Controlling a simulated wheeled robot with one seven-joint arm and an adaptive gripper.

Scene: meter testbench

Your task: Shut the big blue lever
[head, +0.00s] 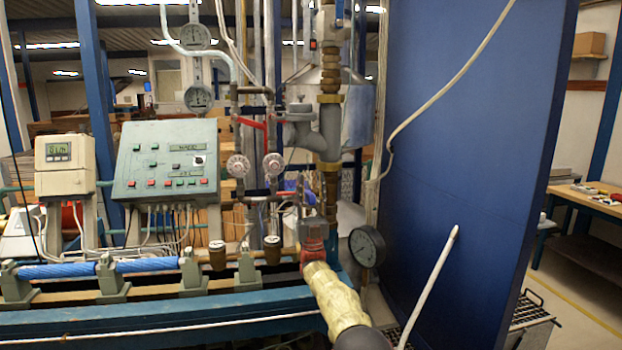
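I cannot clearly make out a big blue lever in the head view. A small blue part (289,185) shows behind the pipes near the middle, partly hidden, and I cannot tell what it is. Two blue ribbed cylinders (58,270) lie along the bench rail at the left. A red lever (251,122) sits on the upper pipework. Two round pale handwheels (238,166) are on the pipes below it. My gripper is not in view.
A green control box (165,160) and a grey meter (65,165) stand at the left. A brass-coloured pipe (335,298) reaches toward me from a red fitting (313,241), beside a round gauge (367,246). A tall blue panel (470,150) blocks the right.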

